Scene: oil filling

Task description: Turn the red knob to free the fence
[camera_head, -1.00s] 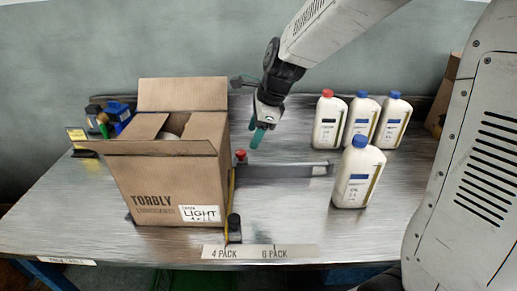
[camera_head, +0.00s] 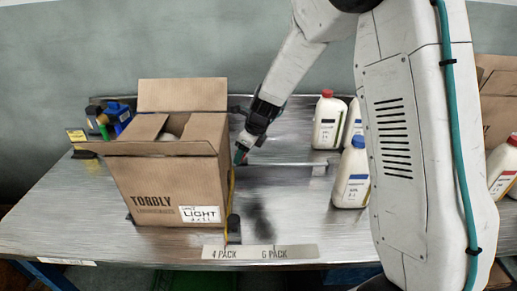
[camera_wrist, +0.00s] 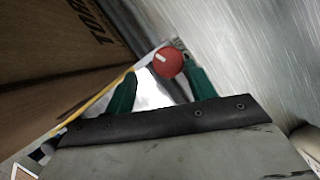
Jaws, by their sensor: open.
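The red knob (camera_wrist: 169,62) shows in the wrist view as a round red cap with a pale line, just beyond and between my fingertips. My gripper (camera_wrist: 157,84) has green fingers spread apart, with nothing between them that I can see. In the head view my gripper (camera_head: 240,154) points down beside the right side of the box, and the knob is mostly hidden behind it. The fence (camera_head: 285,165) is a low metal bar running right from the knob across the table. I cannot tell whether the fingers touch the knob.
An open cardboard box (camera_head: 165,190) stands close on the left of my gripper. A blue-capped bottle (camera_head: 352,178) and a red-capped bottle (camera_head: 328,122) stand to the right. A 4 pack / 6 pack label strip (camera_head: 260,252) lies at the front edge. The table's middle is clear.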

